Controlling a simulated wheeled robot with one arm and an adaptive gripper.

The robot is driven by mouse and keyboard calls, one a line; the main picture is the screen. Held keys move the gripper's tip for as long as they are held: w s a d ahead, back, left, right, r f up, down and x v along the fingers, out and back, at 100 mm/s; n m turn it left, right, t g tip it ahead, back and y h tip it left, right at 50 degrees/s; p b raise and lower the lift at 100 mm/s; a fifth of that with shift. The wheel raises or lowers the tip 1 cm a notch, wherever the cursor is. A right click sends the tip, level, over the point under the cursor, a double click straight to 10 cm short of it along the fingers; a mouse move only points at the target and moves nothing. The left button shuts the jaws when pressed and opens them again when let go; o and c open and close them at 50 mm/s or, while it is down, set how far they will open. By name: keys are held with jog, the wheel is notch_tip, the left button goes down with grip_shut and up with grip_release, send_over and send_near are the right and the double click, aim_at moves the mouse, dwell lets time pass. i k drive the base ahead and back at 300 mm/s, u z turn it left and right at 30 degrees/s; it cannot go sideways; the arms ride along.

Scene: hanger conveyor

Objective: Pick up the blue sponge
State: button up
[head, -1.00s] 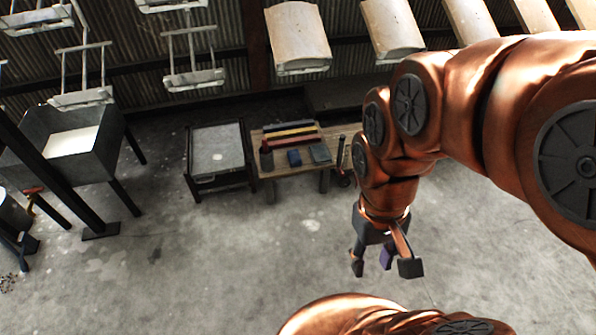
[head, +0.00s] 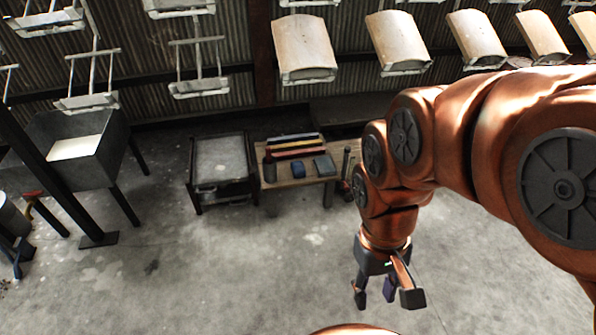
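A small dark blue block (head: 298,170), which looks like the blue sponge, lies on the wooden table (head: 272,180) at the back, in the middle of the head view. My gripper (head: 388,297) hangs over the floor in front of and to the right of this table, well apart from it. Its fingers point down and are spread open. A bluish-purple piece shows between the outer fingers. It looks like a third finger, and I see nothing held.
A grey flat block (head: 325,165), a dark cup-like item (head: 269,167) and coloured long bars (head: 295,147) share the table. A black-framed cart (head: 221,168) stands left of it, and a grey trough (head: 95,165) farther left. Hangers with curved panels (head: 303,48) hang above. Open floor lies in front.

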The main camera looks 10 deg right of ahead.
aim_at(299, 171)
jog(key=u, duration=0.65)
jog(key=i, duration=1.45)
